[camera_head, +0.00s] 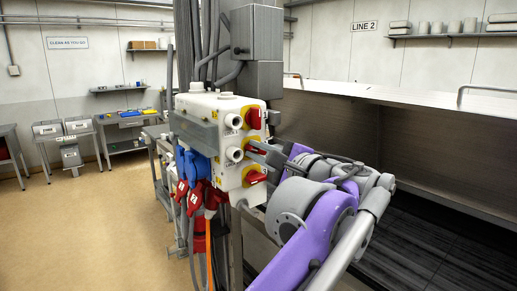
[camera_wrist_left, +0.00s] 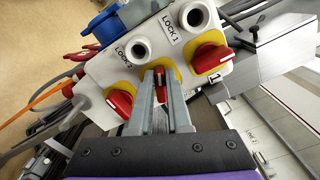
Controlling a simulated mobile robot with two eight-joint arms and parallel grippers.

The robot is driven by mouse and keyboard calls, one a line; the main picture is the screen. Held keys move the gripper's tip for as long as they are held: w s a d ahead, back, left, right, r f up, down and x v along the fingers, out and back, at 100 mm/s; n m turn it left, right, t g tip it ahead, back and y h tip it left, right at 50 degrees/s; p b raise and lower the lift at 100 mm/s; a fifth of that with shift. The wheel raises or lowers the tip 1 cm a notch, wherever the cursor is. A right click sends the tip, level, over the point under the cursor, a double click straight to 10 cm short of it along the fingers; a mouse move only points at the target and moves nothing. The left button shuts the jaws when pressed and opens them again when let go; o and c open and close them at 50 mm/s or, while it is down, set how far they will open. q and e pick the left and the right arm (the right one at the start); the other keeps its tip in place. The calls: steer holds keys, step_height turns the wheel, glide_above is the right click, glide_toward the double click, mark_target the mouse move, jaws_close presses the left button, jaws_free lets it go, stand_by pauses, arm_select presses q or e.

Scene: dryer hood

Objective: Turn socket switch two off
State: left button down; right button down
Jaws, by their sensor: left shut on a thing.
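A white socket box (camera_head: 215,112) hangs on a grey column and has three red rotary switches on yellow plates. The top switch (camera_head: 254,118) and bottom switch (camera_head: 255,177) are free; they also show in the left wrist view as the right switch (camera_wrist_left: 207,57) and left switch (camera_wrist_left: 119,103). My left gripper (camera_head: 257,148) is at the middle switch (camera_head: 248,148). In the left wrist view its fingers (camera_wrist_left: 160,82) are closed around the red handle of that middle switch (camera_wrist_left: 161,94). The fingers partly hide the handle and plate. My right gripper is not in view.
Two round white locks, LOCK 1 (camera_wrist_left: 194,15) and LOCK 2 (camera_wrist_left: 136,47), stick out beside the switches. Blue and red plugs (camera_head: 190,165) with cables hang under the box. A grey hood (camera_head: 400,115) stands to the right. Open floor (camera_head: 100,225) lies to the left.

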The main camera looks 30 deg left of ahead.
arm_select(q)
steer(key=n, duration=0.4)
steer(key=shift+f+n, duration=0.25)
steer(key=shift+n, duration=0.15)
stand_by(0.4)
steer(key=c, duration=0.9)
jaws_free()
steer(key=shift+o, duration=0.2)
steer(key=shift+s+d, duration=0.1)
steer(key=b+v, duration=0.1)
steer(key=v, duration=0.9)
steer(key=shift+d, duration=0.3)
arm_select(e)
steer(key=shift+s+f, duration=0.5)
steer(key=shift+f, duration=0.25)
